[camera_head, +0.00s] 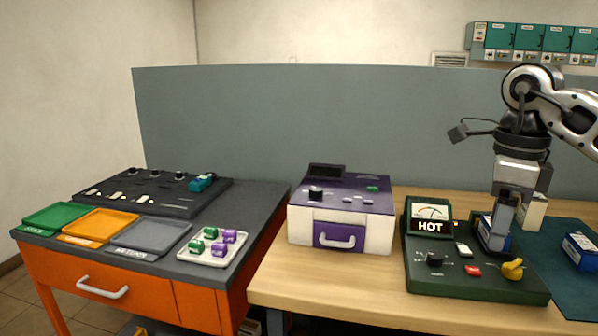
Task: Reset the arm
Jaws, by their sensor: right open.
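My right gripper (497,238) comes in from the right and points down over the green tester (475,283). Its jaws are open. A blue and white block (507,243), perhaps a battery, sits at the tester's back part, right by the fingertips and partly hidden by them. I cannot tell whether the fingers touch it. My left gripper is not in view.
A purple and white box (341,228) with a drawer stands left of the tester. Another blue and white block (580,251) lies on the dark mat (574,288) at right. Green, orange and grey trays and a pale tray (207,257) of small parts sit on the orange cabinet. A grey partition (330,115) stands behind.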

